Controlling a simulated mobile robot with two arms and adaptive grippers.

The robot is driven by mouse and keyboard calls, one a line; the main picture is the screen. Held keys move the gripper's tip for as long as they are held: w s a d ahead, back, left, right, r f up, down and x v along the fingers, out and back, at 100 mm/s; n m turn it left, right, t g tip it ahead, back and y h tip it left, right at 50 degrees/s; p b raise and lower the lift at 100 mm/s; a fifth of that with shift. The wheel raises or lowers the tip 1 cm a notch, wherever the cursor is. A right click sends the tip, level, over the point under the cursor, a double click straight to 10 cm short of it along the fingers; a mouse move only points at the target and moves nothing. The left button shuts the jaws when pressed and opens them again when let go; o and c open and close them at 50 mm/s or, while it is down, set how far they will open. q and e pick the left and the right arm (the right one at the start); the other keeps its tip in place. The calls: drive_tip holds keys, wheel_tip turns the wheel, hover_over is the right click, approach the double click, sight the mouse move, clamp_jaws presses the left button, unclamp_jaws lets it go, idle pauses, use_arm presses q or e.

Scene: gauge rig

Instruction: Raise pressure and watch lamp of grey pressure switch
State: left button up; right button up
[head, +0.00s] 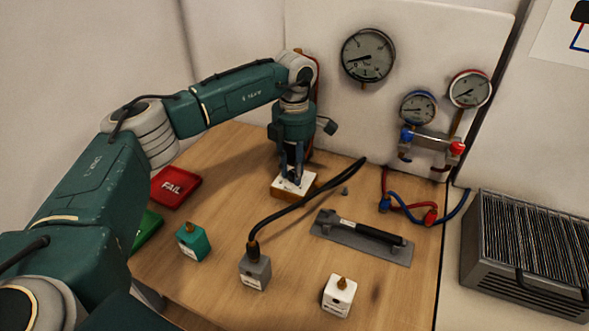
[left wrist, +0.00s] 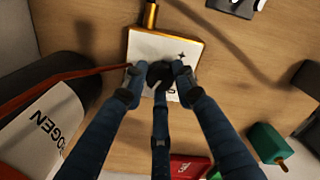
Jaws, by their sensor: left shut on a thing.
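The grey pressure switch (head: 255,272) stands upright on the wooden bench, with a black hose (head: 310,198) on its top fitting. The hose rises to the back right; where its other end goes is unclear. My left gripper (head: 292,178) points down over a white-topped block (head: 280,187) with a wood-brown side. In the left wrist view, my left gripper (left wrist: 160,76) is shut on a black knob (left wrist: 158,72) on the block's white plate (left wrist: 150,46). A large gauge (head: 368,55) hangs on the back panel. I cannot make out a lit lamp. My right gripper is not in view.
A teal switch (head: 192,243) and a white switch (head: 339,297) flank the grey one. A hand pump (head: 362,238) lies on a grey plate. A red FAIL tray (head: 176,187) is at left. Two small gauges (head: 417,107) (head: 469,89) and red and blue hoses are at right.

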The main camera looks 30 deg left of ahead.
use_arm(q)
drive_tip(key=m, duration=0.7)
drive_tip(key=shift+a, duration=0.1)
drive_tip(key=m, duration=0.7)
drive_tip(key=shift+m, duration=0.3)
drive_tip(key=m, duration=0.5)
drive_tip(key=shift+w+r, duration=0.1)
drive_tip(key=shift+m+b, duration=0.3)
drive_tip(key=shift+m, duration=1.9)
drive_tip(key=shift+w+r, duration=0.1)
drive_tip(key=o, duration=0.9)
drive_tip(key=shift+o, duration=1.3)
